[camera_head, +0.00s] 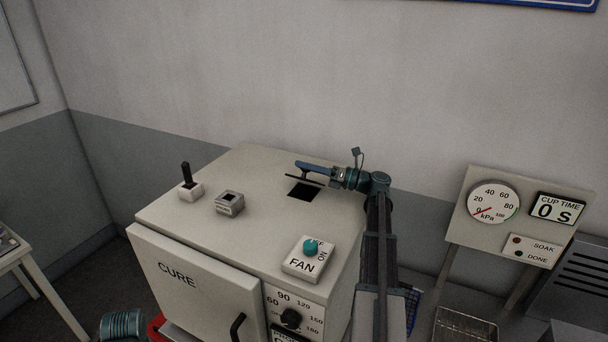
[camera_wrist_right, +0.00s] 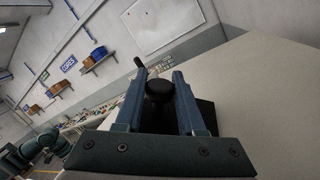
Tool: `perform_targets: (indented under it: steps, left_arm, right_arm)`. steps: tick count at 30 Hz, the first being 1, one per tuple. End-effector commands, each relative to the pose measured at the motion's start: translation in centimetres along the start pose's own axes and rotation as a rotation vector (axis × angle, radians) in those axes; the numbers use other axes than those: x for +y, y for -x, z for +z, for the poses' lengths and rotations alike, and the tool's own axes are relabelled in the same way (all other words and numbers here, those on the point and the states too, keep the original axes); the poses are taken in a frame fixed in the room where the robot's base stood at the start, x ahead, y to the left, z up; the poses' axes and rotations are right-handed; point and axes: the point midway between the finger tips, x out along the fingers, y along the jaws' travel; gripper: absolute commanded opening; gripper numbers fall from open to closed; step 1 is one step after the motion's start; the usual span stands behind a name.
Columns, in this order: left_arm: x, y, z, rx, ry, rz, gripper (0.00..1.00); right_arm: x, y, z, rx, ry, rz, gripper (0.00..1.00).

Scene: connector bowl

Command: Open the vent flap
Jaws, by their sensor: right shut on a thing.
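My right gripper (camera_head: 308,173) is above the top of the cream CURE cabinet, near its back edge. In the right wrist view its two fingers (camera_wrist_right: 162,92) are closed around a round black knob (camera_wrist_right: 160,88). A black square vent area (camera_head: 303,191) shows in the cabinet top just below the fingers, and a dark patch shows behind the right finger in the wrist view (camera_wrist_right: 206,114). The fingers partly cover this area, so I cannot tell how far the flap is raised. My left gripper is not in view.
On the cabinet top are a black lever (camera_head: 187,175), a small grey block (camera_head: 229,204) and the FAN switch (camera_head: 308,259) with a teal knob. The CURE door (camera_head: 195,290) is in front. A gauge panel (camera_head: 519,219) and a wire basket (camera_head: 463,326) stand right.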

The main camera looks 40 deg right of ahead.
Motion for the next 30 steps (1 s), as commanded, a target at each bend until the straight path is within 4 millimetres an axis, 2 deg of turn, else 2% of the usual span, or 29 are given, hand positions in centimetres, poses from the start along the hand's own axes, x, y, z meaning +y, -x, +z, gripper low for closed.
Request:
perform_targets:
  steps: [5, 18, 30]
  left_arm:
    - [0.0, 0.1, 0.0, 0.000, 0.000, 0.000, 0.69]
    - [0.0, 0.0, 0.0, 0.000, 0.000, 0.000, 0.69]
    - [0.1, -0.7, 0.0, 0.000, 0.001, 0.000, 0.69]
  right_arm:
    - [-0.9, 0.3, 1.5, -0.040, -0.153, -0.003, 0.00]
    - [-3.8, 1.1, 3.8, -0.041, -0.141, -0.005, 0.00]
    - [-5.8, 1.6, 4.3, -0.033, -0.140, -0.004, 0.00]
